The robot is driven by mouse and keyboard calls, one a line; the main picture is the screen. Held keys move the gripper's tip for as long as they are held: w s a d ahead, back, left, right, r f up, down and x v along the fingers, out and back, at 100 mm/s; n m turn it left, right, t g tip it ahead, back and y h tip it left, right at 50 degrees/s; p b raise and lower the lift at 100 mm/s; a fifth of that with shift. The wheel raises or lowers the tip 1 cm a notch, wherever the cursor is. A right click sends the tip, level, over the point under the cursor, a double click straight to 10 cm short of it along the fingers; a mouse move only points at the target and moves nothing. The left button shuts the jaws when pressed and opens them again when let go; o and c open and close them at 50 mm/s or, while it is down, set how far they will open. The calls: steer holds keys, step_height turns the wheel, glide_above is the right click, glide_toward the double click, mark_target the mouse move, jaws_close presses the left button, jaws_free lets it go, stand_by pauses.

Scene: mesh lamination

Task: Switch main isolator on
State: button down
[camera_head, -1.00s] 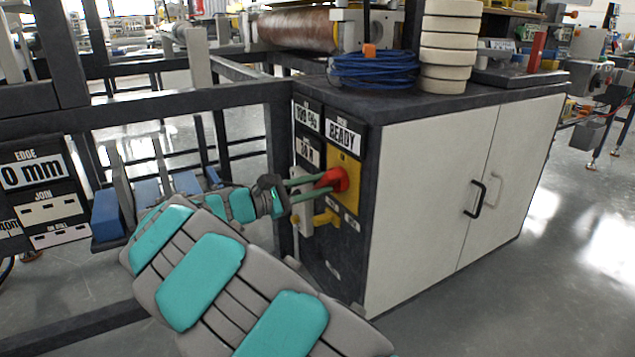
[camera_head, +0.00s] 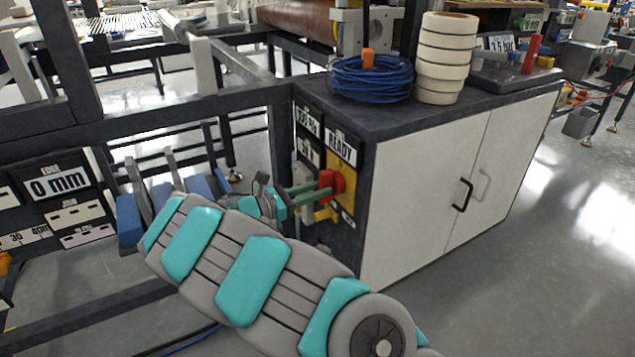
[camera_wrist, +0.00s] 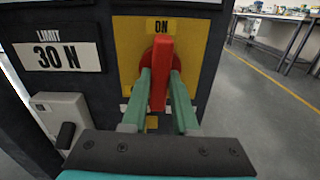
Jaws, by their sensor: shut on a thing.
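The main isolator is a red rotary handle (camera_head: 326,181) on a yellow plate (camera_head: 346,165), set on the dark side panel of the cabinet. In the wrist view the red handle (camera_wrist: 161,73) stands upright, pointing at the "ON" label (camera_wrist: 162,26) on the yellow plate (camera_wrist: 127,50). My gripper (camera_head: 318,188) reaches it from the left. In the wrist view its green fingers (camera_wrist: 160,95) lie on both sides of the handle, shut on it. The lower part of the yellow plate is partly hidden by my fingers.
A "LIMIT 30 N" sign (camera_wrist: 60,57) and a grey box with a black knob (camera_wrist: 66,128) sit left of the isolator. A "READY" display (camera_head: 341,148) is above it. Blue cable (camera_head: 372,82) and white rolls (camera_head: 443,60) stand on the cabinet top.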

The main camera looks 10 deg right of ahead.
steer(key=shift+n, duration=0.4)
steer(key=c, duration=0.7)
jaws_free()
steer(key=v, duration=0.7)
steer(key=shift+s+a+b, duration=0.15)
steer(key=shift+a+b, duration=0.15)
steer(key=shift+a, duration=0.05)
